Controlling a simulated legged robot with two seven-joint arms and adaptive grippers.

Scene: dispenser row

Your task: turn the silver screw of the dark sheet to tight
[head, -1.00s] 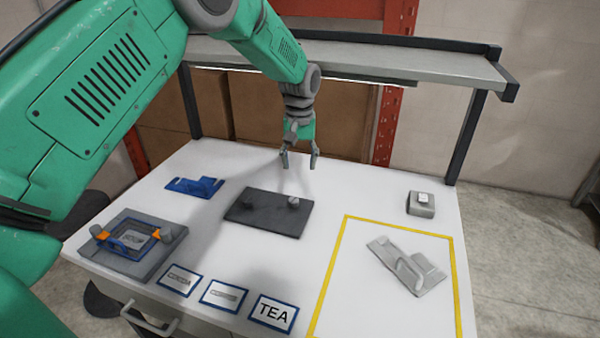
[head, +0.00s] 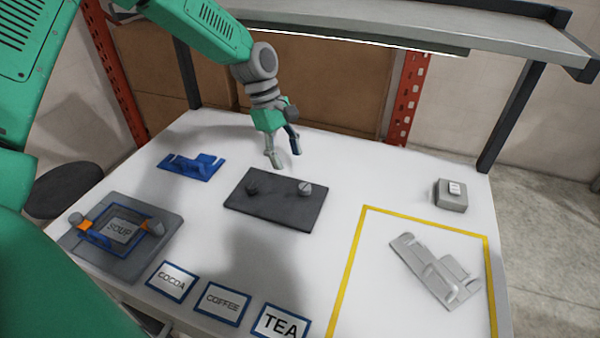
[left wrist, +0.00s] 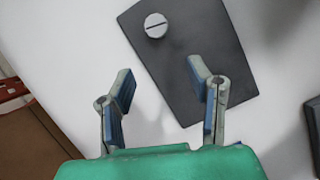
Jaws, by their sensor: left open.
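The dark sheet (head: 275,203) lies flat on the white table. The silver screw (head: 305,188) stands at its right end, and a dark screw (head: 252,188) stands at its left end. In the left wrist view the silver screw (left wrist: 156,25) shows a slotted round head, on the dark sheet (left wrist: 195,45). My left gripper (head: 283,160) is open and empty, above the table just behind the sheet, apart from the screw. In the left wrist view its fingers (left wrist: 160,80) are spread, with the screw beyond them. My right gripper is not in view.
A blue bracket (head: 190,166) lies left of the sheet. A grey plate (head: 150,255) with a SOUP label is at front left. COCOA, COFFEE and TEA cards (head: 281,325) line the front. A grey bracket (head: 435,270) lies inside a yellow outline; a grey box (head: 451,195) stands behind it.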

